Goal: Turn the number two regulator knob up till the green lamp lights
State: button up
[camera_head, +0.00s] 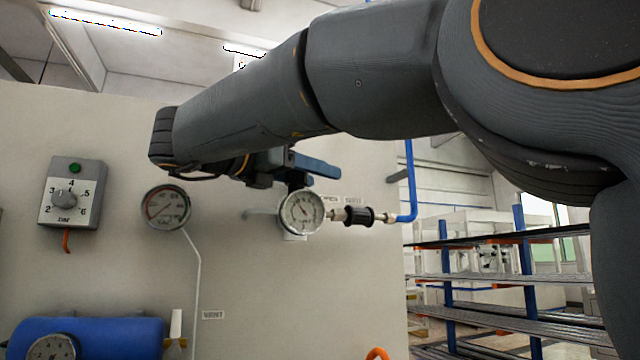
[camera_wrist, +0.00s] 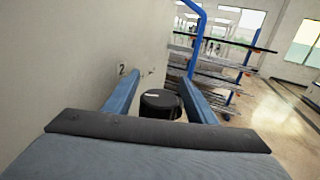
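My gripper (camera_head: 316,168) is above the round white-faced gauge (camera_head: 302,212) of a regulator on the wall panel. In the wrist view its two blue fingers (camera_wrist: 160,78) are apart, one on each side of a black round knob (camera_wrist: 160,103). I cannot tell whether either finger touches it. A "2" label (camera_wrist: 122,69) is on the wall beside it. In the head view my gripper mostly hides the knob. The green lamp (camera_head: 75,168) sits on a grey box with a bar dial (camera_head: 66,199) at left; it looks dark green, not glowing.
A second gauge (camera_head: 166,207) is on the panel left of the regulator. A black fitting (camera_head: 358,216) and blue hose (camera_head: 409,180) run to its right. A blue tank (camera_head: 95,338) is at lower left. A rack (camera_head: 480,290) stands beyond the panel's right edge.

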aim_at(296, 176)
jog(key=shift+s+a, duration=0.1)
jog(key=v, duration=0.7)
jog(key=shift+s+a, duration=0.15)
jog(key=shift+s, duration=0.1)
